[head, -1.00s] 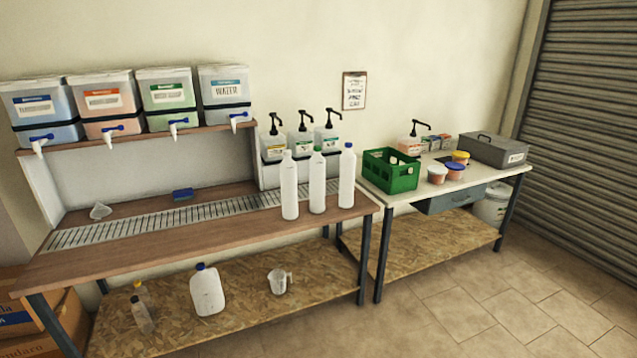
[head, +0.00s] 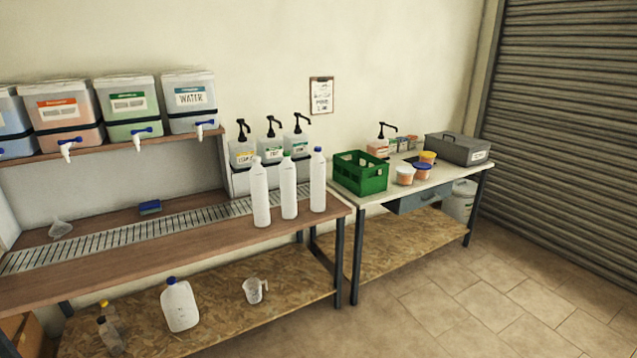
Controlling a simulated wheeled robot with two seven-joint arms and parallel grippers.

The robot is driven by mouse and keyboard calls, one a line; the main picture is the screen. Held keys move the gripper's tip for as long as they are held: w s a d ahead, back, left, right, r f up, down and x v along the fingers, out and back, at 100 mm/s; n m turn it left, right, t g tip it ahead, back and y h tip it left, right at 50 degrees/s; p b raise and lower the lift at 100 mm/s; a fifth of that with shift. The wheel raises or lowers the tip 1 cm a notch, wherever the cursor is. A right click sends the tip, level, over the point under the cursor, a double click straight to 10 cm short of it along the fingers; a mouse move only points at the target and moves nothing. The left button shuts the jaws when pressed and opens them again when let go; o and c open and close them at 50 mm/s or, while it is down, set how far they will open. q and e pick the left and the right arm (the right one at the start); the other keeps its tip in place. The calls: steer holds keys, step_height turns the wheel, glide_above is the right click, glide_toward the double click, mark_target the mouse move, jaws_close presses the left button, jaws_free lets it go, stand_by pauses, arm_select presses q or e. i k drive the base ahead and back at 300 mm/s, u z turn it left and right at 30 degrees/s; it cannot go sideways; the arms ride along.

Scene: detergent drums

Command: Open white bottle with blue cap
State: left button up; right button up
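Three tall white bottles stand upright in a row near the right end of the brown workbench (head: 150,252). The rightmost white bottle has a blue cap (head: 318,185). The middle bottle (head: 288,192) has a green cap, and the left bottle (head: 260,198) has a white or pale top. A white jug with a blue cap (head: 180,307) stands on the lower shelf. Neither of my grippers is in view.
Dispenser drums (head: 128,108) sit on the upper shelf. Pump bottles (head: 270,150) stand behind the white bottles. A green crate (head: 361,175), small tubs (head: 421,171) and a grey box (head: 459,149) stand on the right table. The tiled floor (head: 470,300) in front is clear.

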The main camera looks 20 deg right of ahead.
mark_target(317, 163)
steer(key=z, duration=2.05)
steer(key=i, duration=4.2)
steer(key=u, duration=3.45)
